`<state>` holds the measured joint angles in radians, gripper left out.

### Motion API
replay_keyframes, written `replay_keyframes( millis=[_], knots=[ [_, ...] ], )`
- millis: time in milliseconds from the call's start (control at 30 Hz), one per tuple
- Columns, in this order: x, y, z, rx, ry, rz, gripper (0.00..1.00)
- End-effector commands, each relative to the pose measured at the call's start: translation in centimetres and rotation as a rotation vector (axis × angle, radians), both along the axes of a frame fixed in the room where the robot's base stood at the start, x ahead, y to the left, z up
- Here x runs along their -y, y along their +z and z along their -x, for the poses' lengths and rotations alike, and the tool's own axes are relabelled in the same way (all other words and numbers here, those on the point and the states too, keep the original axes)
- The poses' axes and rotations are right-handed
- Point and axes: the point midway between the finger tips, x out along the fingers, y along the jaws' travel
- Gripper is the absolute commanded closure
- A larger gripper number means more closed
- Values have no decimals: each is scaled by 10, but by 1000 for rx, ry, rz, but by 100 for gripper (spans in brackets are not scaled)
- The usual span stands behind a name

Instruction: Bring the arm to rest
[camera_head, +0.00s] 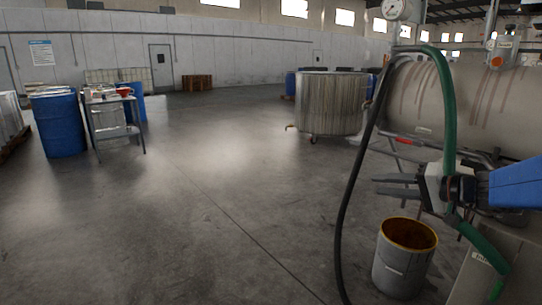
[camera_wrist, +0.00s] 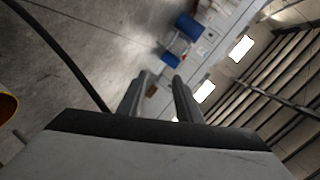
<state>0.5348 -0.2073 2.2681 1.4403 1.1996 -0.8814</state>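My gripper (camera_head: 396,186) is on the right in the head view, held out to the left in front of the large horizontal mill drum. Its two dark fingers are parallel with a gap between them, and nothing sits in the gap. In the wrist view my gripper (camera_wrist: 160,92) also shows the two fingers apart and empty. My blue arm (camera_head: 515,187) reaches in from the right edge. A green hose (camera_head: 447,100) passes close by the gripper's body; I cannot tell whether they touch.
A black hose (camera_head: 349,195) hangs left of the fingers. An open bucket (camera_head: 401,268) with a yellow rim stands below. The mill drum (camera_head: 460,105) is behind. A ribbed metal vat (camera_head: 328,103), a blue drum (camera_head: 58,124) and a small table (camera_head: 112,115) stand farther off. The middle floor is clear.

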Motion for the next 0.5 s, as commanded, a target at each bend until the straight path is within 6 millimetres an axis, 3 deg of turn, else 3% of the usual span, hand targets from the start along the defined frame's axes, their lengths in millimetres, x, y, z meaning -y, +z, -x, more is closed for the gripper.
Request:
replay_keyframes(
  millis=[33,200,333,500],
  knots=[
    [-24,-9,20,-45,44,44,68],
    [-72,-48,85,-208,148,210,68],
    [-89,-77,135,-308,192,356,68],
    [-89,-110,194,-397,210,566,68]
  ],
)
